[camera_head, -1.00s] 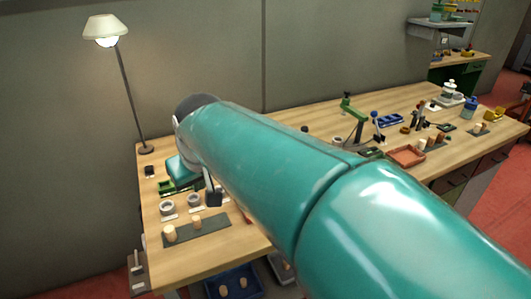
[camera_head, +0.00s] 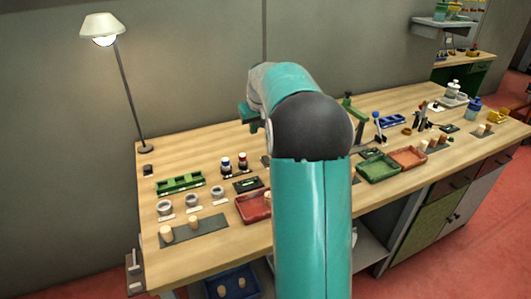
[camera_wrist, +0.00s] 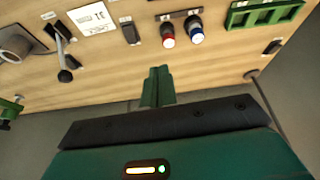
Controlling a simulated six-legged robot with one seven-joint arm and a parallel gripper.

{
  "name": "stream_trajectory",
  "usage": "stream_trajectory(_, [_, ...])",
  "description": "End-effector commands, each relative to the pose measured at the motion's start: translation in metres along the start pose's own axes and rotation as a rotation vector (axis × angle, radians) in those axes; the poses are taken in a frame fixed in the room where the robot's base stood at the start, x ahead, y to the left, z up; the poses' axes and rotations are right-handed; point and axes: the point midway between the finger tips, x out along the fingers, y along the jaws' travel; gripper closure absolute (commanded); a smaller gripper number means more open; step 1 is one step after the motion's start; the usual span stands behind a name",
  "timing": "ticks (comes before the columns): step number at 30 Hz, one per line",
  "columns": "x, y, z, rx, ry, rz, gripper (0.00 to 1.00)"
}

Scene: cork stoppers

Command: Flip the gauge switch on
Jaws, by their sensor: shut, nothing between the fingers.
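In the wrist view, a white square panel with dark markings (camera_wrist: 92,18) lies on the bench; it looks like the gauge. A small black switch-like piece (camera_wrist: 130,32) sits beside it, on its right. A lever with a dark ball end (camera_wrist: 65,62) is on the panel's left. Which of these is the gauge switch is not certain. My gripper (camera_wrist: 157,72) is shut, with its green fingers together and empty. In the picture it lies below the black piece, apart from it.
A red-topped and a blue-topped piece (camera_wrist: 196,30) stand close to the right of the black piece. A green rack (camera_wrist: 262,14) is farther right. In the head view, a lamp (camera_head: 122,80) stands at the back left corner, and trays (camera_head: 378,168) lie right of my arm.

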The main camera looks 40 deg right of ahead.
Motion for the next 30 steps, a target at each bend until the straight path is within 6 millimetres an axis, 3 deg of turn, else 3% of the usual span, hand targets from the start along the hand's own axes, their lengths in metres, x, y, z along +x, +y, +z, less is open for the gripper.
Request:
stream_trajectory(3, [0.027, 0.037, -0.005, 0.025, -0.007, 0.0, 1.0])
stream_trajectory(9, [0.047, 0.068, -0.007, 0.043, -0.008, 0.0, 1.0])
stream_trajectory(23, [0.053, 0.069, -0.007, 0.044, -0.008, 0.0, 1.0])
stream_trajectory(30, [0.087, 0.07, -0.006, 0.045, -0.01, -0.002, 1.0])
